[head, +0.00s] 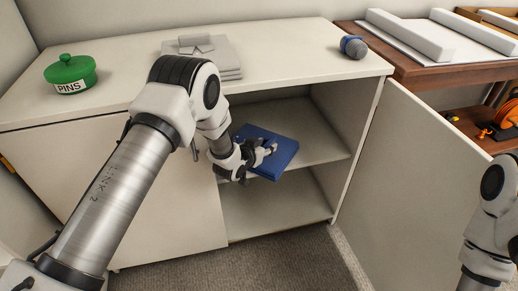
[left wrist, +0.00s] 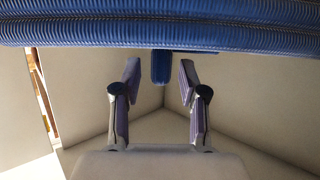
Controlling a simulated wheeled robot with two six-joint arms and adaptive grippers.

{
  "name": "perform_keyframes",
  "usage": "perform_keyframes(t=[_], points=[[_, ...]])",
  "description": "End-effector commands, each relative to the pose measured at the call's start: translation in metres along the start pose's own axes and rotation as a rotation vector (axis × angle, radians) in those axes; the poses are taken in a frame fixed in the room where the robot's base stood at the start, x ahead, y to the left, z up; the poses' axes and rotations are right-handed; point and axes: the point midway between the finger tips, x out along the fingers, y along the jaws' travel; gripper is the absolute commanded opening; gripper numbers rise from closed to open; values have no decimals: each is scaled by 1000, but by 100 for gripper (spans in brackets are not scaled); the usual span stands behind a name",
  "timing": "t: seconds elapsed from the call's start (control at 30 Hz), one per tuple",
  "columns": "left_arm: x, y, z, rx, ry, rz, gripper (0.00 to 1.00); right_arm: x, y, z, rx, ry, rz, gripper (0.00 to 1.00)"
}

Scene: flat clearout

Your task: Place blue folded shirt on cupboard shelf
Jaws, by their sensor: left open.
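The blue folded shirt (head: 284,158) is inside the open cupboard at the middle shelf (head: 318,146). Its near corner shows past the shelf's front edge; I cannot tell whether it lies flat on the board. My left gripper (head: 268,149) is at the shirt, covering part of it. In the left wrist view its fingers (left wrist: 160,70) are spread apart. Ribbed blue cloth (left wrist: 160,25) fills the top of that view, and a small blue piece shows between the fingertips. My right arm is at the right edge of the head view, its gripper out of frame.
The cupboard's right door (head: 415,170) stands open; its left door (head: 150,205) is shut. The lower compartment (head: 275,207) is empty. On the cupboard top are a green PINS jar (head: 70,74), a grey stack (head: 215,60) and a blue-grey cylinder (head: 353,46).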

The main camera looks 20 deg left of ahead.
Motion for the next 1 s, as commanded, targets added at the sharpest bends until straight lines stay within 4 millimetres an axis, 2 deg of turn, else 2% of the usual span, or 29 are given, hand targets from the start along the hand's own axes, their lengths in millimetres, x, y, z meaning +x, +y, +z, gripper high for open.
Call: perform_keyframes(t=[0.4, 0.53, 0.7, 0.77, 0.87, 0.97, 1.0], points=[[-98, -1, -2, -4, -5, -2, 42, -29, 0, 0, 0, 0, 0, 40], [-114, 0, -1, -2, -2, 0, 42, -31, 0, 0, 0, 0, 0, 40], [-116, 0, 0, -1, -2, 0, 42, -30, 0, 0, 0, 0, 0, 40], [-118, 1, 7, -5, -20, -1, 42, -30, 0, 0, 0, 0, 0, 40], [-133, 7, 51, -31, -147, -9, 42, -30, 0, 0, 0, 0, 0, 40], [-175, 20, 132, -82, -401, -31, 42, -30, 0, 0, 0, 0, 0, 40], [-200, 26, 167, -104, -522, -43, 42, -30, 0, 0, 0, 0, 0, 40]])
